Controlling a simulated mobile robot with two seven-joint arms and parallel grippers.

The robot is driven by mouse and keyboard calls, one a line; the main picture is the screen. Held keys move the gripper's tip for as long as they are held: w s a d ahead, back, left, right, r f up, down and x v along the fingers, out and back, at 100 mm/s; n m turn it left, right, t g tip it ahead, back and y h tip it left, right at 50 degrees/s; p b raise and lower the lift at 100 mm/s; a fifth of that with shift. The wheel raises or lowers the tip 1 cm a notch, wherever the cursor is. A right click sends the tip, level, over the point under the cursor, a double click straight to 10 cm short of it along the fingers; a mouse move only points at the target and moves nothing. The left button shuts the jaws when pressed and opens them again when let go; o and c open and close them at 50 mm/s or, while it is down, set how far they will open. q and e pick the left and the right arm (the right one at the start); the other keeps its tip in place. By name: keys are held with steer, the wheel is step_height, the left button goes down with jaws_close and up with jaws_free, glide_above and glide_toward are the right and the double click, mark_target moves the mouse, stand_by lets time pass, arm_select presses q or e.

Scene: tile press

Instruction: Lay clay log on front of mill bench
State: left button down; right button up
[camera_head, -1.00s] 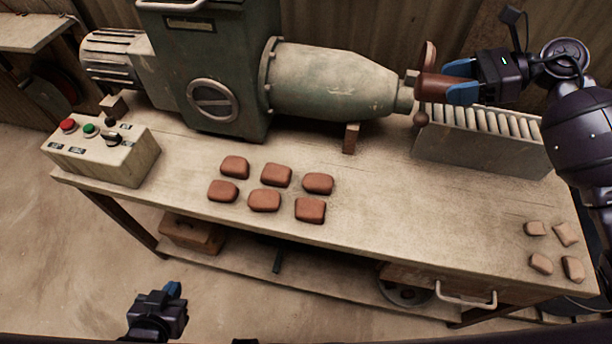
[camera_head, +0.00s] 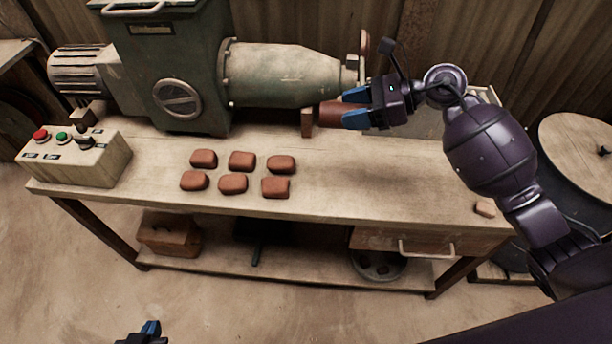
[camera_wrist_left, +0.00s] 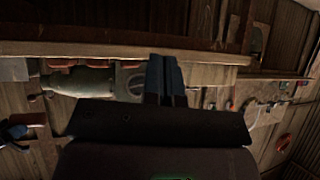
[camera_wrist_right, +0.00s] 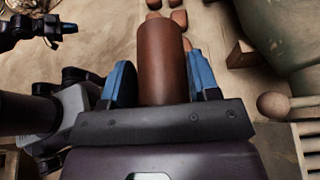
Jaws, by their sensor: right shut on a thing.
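The brown clay log (camera_head: 332,113) is held in my right gripper (camera_head: 354,107), whose blue fingers are shut around it. It points left, just in front of the mill's nozzle, and appears above the bench top without touching it. In the right wrist view the log (camera_wrist_right: 160,60) lies lengthwise between the fingers. The wooden mill bench (camera_head: 385,185) has a bare front strip right of the brown clay pieces (camera_head: 232,184). My left gripper (camera_head: 152,330) is at the bottom edge, away from the bench; in the left wrist view its fingers (camera_wrist_left: 165,65) are together and empty.
The green mill (camera_head: 285,75) stands along the back, with a small wooden block (camera_head: 307,122) under its nozzle. A control box (camera_head: 80,155) is at the left end. A roller rack is partly hidden behind my right gripper. A small pale piece (camera_head: 485,208) lies at the right end.

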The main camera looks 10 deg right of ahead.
step_height(320, 180, down, 15)
steer(key=shift+f+b, duration=0.1)
steer(key=shift+b, duration=1.15)
steer(key=shift+f, duration=0.55)
steer(key=shift+f+b, duration=0.45)
steer(key=shift+f, duration=1.35)
steer(key=shift+f, duration=0.15)
steer(key=o, duration=1)
steer(key=shift+o, duration=1)
